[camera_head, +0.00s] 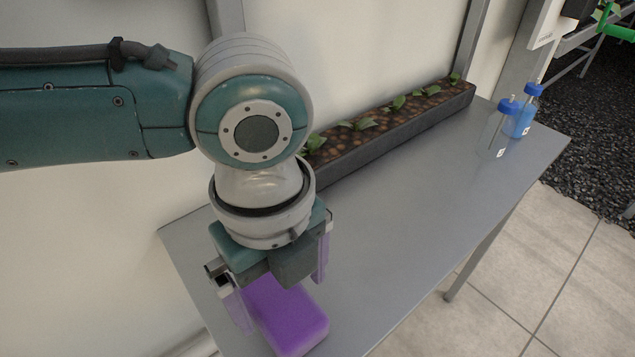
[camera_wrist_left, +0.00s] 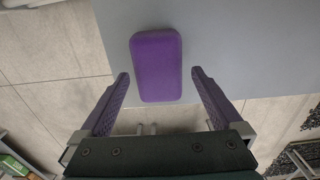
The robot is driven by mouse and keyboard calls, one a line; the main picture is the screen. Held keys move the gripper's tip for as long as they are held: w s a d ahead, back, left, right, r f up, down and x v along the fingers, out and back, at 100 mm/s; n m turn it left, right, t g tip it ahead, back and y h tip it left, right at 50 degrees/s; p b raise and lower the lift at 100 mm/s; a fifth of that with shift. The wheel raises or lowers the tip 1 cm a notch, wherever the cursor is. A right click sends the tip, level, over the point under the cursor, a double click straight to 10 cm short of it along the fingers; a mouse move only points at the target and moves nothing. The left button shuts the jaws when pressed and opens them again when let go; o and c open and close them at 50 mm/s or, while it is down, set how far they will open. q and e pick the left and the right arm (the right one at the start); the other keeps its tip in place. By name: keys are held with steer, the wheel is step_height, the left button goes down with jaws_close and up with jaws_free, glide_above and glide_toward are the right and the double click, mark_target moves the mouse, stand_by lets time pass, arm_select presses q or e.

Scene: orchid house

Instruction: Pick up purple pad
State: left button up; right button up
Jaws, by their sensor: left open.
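The purple pad (camera_head: 285,318) lies flat on the grey table (camera_head: 400,240), near its front left end. In the left wrist view the pad (camera_wrist_left: 156,65) is a rounded block, seen ahead of and between the fingertips. My left gripper (camera_head: 283,285) is above the pad with its purple-lined fingers spread; in the head view it hides part of the pad's far end. In the left wrist view the left gripper (camera_wrist_left: 160,80) is open and empty, with clear gaps on both sides of the pad. My right gripper is in neither view.
A long dark planter (camera_head: 385,135) with small green plants runs along the table's back edge by the wall. Two bottles with blue caps, a clear one (camera_head: 497,135) and one with blue liquid (camera_head: 523,115), stand at the far right end. The table's middle is clear.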

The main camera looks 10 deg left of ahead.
mark_target(281, 302)
arm_select(q)
step_height(281, 302, down, 3)
steer(key=shift+s+f+b, duration=0.1)
steer(key=shift+b, duration=0.2)
steer(key=shift+a, duration=0.1)
steer(key=c, duration=1.2)
step_height(281, 302, up, 20)
steer(key=p, duration=0.4)
